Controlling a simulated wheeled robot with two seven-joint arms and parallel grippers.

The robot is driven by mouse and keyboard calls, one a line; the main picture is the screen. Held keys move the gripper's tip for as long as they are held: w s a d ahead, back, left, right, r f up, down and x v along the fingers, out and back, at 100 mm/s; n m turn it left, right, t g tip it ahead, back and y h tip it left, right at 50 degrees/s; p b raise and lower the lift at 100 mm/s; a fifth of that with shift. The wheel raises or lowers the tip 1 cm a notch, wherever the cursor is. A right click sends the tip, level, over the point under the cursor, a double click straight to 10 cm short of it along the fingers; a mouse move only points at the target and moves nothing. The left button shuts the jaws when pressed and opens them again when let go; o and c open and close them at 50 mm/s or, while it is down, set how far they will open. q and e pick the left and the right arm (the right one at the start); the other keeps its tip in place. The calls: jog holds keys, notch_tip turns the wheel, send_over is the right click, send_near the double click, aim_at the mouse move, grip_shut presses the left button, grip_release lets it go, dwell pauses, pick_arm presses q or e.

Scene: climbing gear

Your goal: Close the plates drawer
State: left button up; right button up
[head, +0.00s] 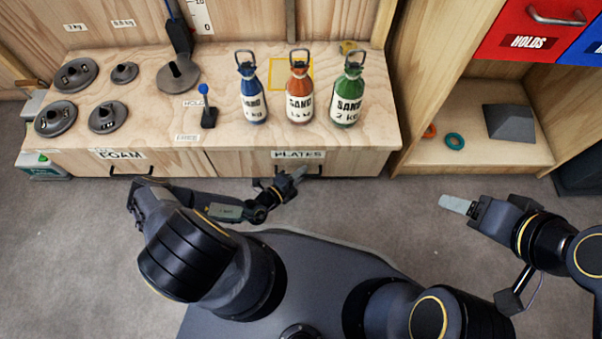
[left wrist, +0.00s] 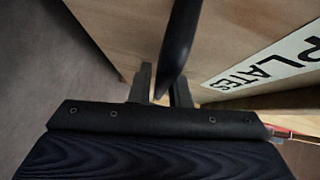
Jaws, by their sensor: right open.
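The plates drawer (head: 350,163) is the right wooden front under the bench top, marked by the PLATES label (head: 298,154). In the head view its front looks nearly in line with the FOAM front; any small gap is hard to judge. Its dark handle (head: 313,170) is partly hidden by my left gripper (head: 290,181). In the left wrist view the dark handle bar (left wrist: 180,45) runs down between the fingers of my left gripper (left wrist: 162,90); whether they grip it is unclear. The label also shows there (left wrist: 265,66). My right gripper (head: 457,204) is open and empty, away from the bench.
On the bench top (head: 225,140) stand blue (head: 254,108), orange (head: 299,108) and green (head: 348,108) sand bottles, with several grey plates at left. The FOAM drawer (head: 75,162) adjoins at left. A wooden shelf unit (head: 425,85) stands at right. The grey floor before the bench is open.

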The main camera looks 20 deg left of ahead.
pick_arm(q)
jog(key=p+v, duration=0.2)
jog(key=v, duration=0.5)
jog(key=shift+s+a, duration=0.15)
jog(key=shift+s, duration=0.2)
